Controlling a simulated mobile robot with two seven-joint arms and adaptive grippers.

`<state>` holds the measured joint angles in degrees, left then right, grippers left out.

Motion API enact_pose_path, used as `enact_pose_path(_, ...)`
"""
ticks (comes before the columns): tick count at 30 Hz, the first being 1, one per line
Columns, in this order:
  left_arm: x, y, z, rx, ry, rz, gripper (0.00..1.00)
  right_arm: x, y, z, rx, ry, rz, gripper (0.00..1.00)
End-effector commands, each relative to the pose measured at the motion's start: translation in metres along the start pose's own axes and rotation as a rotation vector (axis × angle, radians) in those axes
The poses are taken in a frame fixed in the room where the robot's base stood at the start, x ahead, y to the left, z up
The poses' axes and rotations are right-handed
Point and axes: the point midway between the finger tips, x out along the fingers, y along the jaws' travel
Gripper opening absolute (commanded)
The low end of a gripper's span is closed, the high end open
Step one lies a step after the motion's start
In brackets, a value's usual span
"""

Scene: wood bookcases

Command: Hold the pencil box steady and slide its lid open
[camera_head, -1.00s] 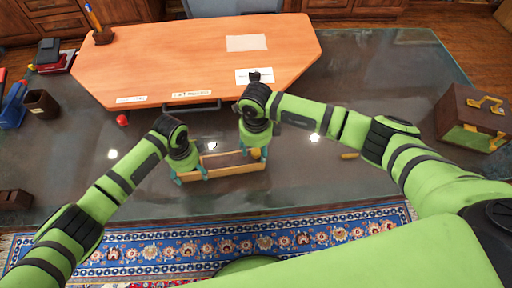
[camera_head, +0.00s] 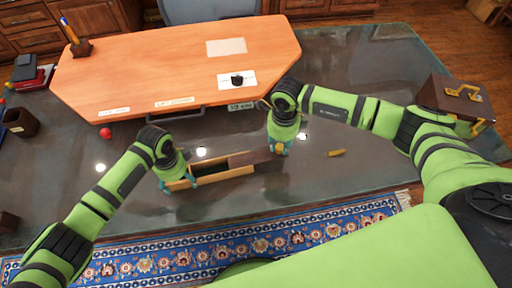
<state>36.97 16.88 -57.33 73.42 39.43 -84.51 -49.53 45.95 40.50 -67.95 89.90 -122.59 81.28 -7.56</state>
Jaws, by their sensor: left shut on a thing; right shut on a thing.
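The pencil box (camera_head: 225,177), with pale wood sides, lies on the glass-topped table. Its dark brown lid (camera_head: 246,159) is slid toward the right and juts past the box's right end, so the dark inside shows in the left and middle part. My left gripper (camera_head: 178,184) is shut on the left end of the box. My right gripper (camera_head: 279,150) is shut on the lid's right end, which its fingers partly hide.
An orange desk board (camera_head: 165,65) lies behind the box, with a dark handle at its front edge. A red ball (camera_head: 105,132) lies to the left and a small yellow piece (camera_head: 336,153) to the right. A brown chest (camera_head: 450,98) stands at far right.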

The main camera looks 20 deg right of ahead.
Motion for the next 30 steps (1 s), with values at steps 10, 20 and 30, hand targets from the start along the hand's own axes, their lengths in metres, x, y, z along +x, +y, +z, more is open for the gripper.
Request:
enact_pose_path(10,0.004,0.004,0.003,-0.002,-0.01,0.01,0.32,0.001,-0.012,-0.02,0.001,0.007,0.0,0.0)
enact_pose_path(20,0.004,0.003,0.003,-0.003,-0.01,0.01,0.32,0.001,-0.011,-0.019,0.001,0.004,0.0,0.52)
enact_pose_path(30,0.004,0.003,0.003,-0.002,-0.01,0.009,0.32,-0.01,-0.012,-0.017,0.0,-0.001,-0.002,0.52)
